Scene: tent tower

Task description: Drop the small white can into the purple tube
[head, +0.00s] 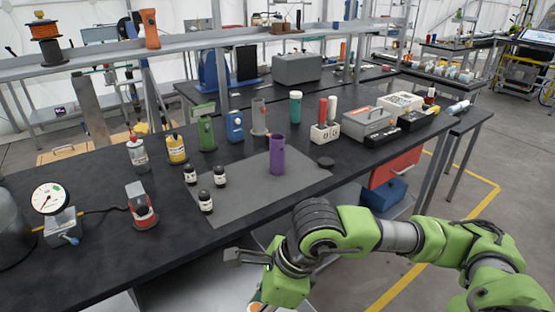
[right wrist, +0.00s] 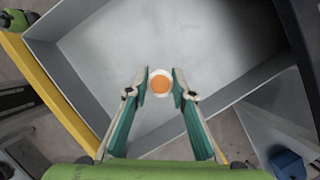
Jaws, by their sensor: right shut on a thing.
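The purple tube (head: 277,155) stands upright on a grey mat (head: 243,192) on the dark workbench. My right arm comes in from the right in the head view, and its wrist is low in front of the bench's near edge. In the right wrist view my right gripper (right wrist: 160,81) is shut on the small white can (right wrist: 160,86), seen end-on with a white rim and an orange face. The can is between the two fingertips, apart from the tube. My left gripper is not in view.
Several small dark bottles (head: 206,201) stand left of the tube on the mat. A dark round lid (head: 326,162) lies to its right. A green device (head: 206,127) and a grey-white holder (head: 325,132) stand behind. A grey bin (right wrist: 215,50) lies below the can.

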